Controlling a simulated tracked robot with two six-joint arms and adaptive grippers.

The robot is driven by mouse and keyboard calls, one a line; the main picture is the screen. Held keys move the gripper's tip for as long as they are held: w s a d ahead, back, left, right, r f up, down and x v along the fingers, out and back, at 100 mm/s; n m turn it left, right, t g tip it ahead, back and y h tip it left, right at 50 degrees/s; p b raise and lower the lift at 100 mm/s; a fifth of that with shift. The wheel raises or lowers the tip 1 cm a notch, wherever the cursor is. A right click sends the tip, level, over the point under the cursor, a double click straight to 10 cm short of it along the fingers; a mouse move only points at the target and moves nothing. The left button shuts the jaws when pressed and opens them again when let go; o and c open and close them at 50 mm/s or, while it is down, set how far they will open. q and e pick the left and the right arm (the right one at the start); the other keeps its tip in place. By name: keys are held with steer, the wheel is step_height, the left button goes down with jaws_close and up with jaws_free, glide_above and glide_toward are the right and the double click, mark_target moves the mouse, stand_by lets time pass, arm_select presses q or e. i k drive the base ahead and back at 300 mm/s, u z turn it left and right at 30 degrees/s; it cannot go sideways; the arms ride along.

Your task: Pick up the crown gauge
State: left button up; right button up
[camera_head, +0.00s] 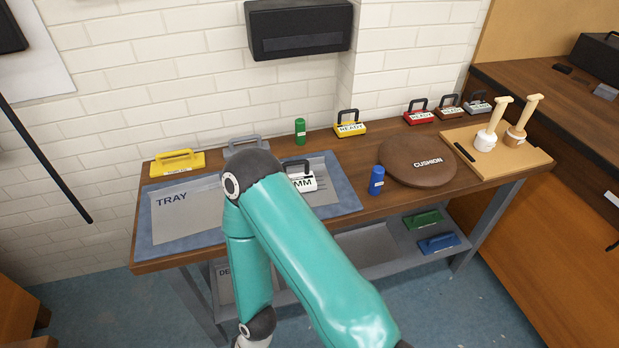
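I cannot tell for sure which object is the crown gauge, as most labels are too small to read. A white block with a black handle (306,183) stands on the tray area, marked "MM" where it shows; my teal arm hides its left part. A yellow handled block (177,162) lies at the bench's left end. A grey handled piece (246,145) stands behind my arm, partly hidden. Black-handled blocks in yellow (350,128), red (418,117), brown (450,112) and grey (478,107) stand along the back.
My bent arm covers the bench's front middle. The grey tray (178,218) lies on a blue mat (158,248). A green cylinder (300,131), blue cylinder (377,180), round brown cushion (400,170) and wooden board (525,162) with two pegged pieces occupy the bench. Green and blue handled blocks are on the lower shelf.

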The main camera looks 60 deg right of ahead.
mark_target(304, 181)
steer(key=z, duration=0.05)
steer(key=k, duration=1.45)
steer(key=z, duration=0.8)
steer(key=i, duration=0.9)
steer(key=z, duration=0.05)
